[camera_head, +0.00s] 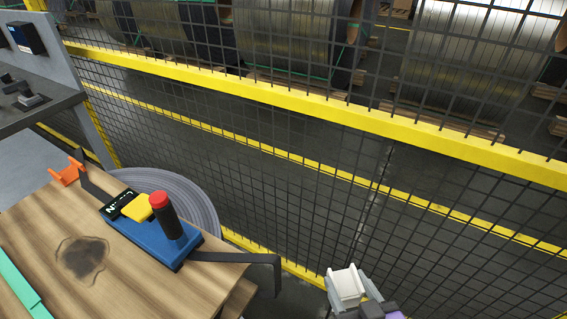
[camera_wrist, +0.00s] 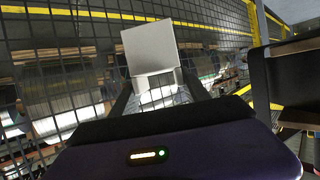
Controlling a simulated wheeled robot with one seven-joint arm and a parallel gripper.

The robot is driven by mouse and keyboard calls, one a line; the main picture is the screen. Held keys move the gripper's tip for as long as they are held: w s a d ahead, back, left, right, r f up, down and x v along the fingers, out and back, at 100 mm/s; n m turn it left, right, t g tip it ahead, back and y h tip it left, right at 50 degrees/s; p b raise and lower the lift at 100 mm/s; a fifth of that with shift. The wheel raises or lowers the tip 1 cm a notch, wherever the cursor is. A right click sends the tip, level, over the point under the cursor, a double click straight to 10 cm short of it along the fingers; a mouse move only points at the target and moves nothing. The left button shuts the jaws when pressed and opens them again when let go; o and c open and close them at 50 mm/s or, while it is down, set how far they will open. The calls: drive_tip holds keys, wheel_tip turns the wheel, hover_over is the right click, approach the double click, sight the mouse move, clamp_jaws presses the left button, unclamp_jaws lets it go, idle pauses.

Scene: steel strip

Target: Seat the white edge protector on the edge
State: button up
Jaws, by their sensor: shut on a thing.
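The white edge protector (camera_head: 346,286) is held by my gripper (camera_head: 368,306) at the lower right of the head view, in the air beside the wire fence. In the wrist view the protector (camera_wrist: 152,48) shows as two pale faces meeting at an angle, tilted slightly. My gripper (camera_wrist: 158,98) is shut on its near part there; the exact contact is partly hidden. A grey coil (camera_head: 196,190) lies behind the wooden table, well left of my gripper, with its upper rim showing. I cannot tell which edge the task means.
A blue tool (camera_head: 150,228) with a red-topped handle sits on the wooden table (camera_head: 110,285); a dark strap (camera_head: 235,257) runs from it past the table's right side. An orange bracket (camera_head: 66,174) is at the far left. The yellow-railed fence (camera_head: 330,108) bars the back.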

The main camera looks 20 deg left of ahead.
drive_tip(key=s+a+r+n+g+y+p, duration=0.2)
drive_tip(key=s+a+r+n+g+p, duration=0.1)
drive_tip(key=r, duration=0.6)
drive_tip(key=s+a+r+n+g+y+p, duration=0.2)
drive_tip(key=s+a+r+p, duration=0.3)
drive_tip(key=a+r+p, duration=0.3)
drive_tip(key=s+a+r+n+g+y+p, duration=0.1)
drive_tip(key=s+a+r+n+g+p, duration=0.3)
drive_tip(key=r, duration=0.6)
drive_tip(key=a+n+g+p, duration=0.1)
drive_tip(key=a+p, duration=0.1)
drive_tip(key=a, duration=0.1)
drive_tip(key=shift+s+r+y, duration=0.2)
drive_tip(key=shift+s+y, duration=0.15)
drive_tip(key=shift+y, duration=0.05)
drive_tip(key=b, duration=0.5)
hover_over(231, 282)
wheel_tip(231, 282, down, 6)
drive_tip(key=shift+f+b, duration=0.15)
drive_tip(key=shift+b, duration=0.25)
drive_tip(key=shift+f+b, duration=0.6)
drive_tip(key=shift+f, duration=0.15)
drive_tip(key=shift+f, duration=0.2)
drive_tip(key=shift+f+b, duration=2.1)
drive_tip(key=shift+f, duration=0.2)
